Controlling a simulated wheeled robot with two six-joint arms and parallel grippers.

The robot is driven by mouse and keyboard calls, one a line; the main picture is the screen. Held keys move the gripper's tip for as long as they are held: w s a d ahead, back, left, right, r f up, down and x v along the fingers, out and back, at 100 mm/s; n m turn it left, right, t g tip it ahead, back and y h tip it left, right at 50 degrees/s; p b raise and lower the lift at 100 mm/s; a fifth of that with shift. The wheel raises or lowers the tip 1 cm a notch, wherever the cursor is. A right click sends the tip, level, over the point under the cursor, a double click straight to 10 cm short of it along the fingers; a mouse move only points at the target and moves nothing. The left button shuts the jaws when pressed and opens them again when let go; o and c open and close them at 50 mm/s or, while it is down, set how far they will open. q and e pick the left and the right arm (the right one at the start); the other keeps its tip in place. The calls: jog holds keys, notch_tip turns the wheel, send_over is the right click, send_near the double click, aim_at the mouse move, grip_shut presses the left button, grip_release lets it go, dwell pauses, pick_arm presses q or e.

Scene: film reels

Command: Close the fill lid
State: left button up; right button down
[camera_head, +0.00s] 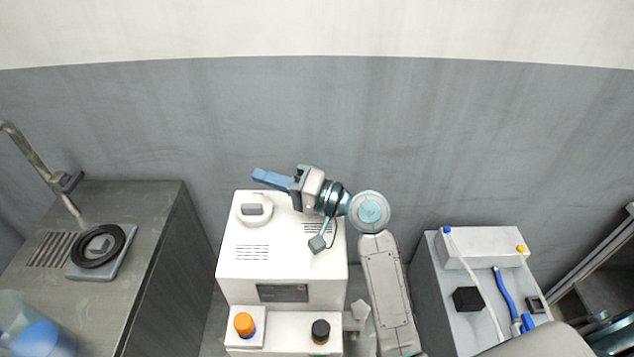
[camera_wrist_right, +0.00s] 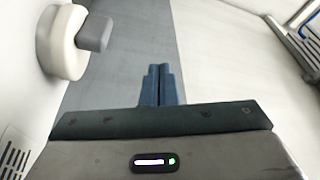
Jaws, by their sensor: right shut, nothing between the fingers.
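The fill lid (camera_head: 255,209) is a round white cap with a grey block on it, on the top left of the white machine (camera_head: 283,235). It looks closed down over its opening, though the seam is too small to tell. In the right wrist view the lid (camera_wrist_right: 62,52) is at the upper left, with its grey block pointing right. My right gripper (camera_head: 257,175) is above and behind the lid, apart from it. Its blue fingers (camera_wrist_right: 157,85) are together and empty, pointing left in the head view. My left gripper is not in view.
An orange knob (camera_head: 244,322) and a black knob (camera_head: 320,331) stand on the machine's front. A grey counter (camera_head: 160,215) with a black ring (camera_head: 98,246) is at left. A cabinet (camera_head: 483,243) with tubes is at right. A wall is behind.

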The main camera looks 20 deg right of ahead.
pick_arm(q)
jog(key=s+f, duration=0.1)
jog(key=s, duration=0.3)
pick_arm(e)
jog(key=d+b, duration=0.1)
jog(key=d, duration=0.1)
jog(key=s+d+f+b, duration=0.1)
jog(key=d, duration=0.2)
jog(key=s+d+f, duration=0.1)
jog(key=d, duration=0.2)
jog(key=shift+s+d+b, duration=0.1)
jog(key=shift+s+b, duration=0.15)
jog(key=shift+b, duration=0.15)
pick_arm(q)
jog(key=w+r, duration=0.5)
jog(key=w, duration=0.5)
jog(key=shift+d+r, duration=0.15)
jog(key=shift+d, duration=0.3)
pick_arm(e)
jog(key=shift+s+d, duration=0.15)
jog(key=shift+d, duration=0.25)
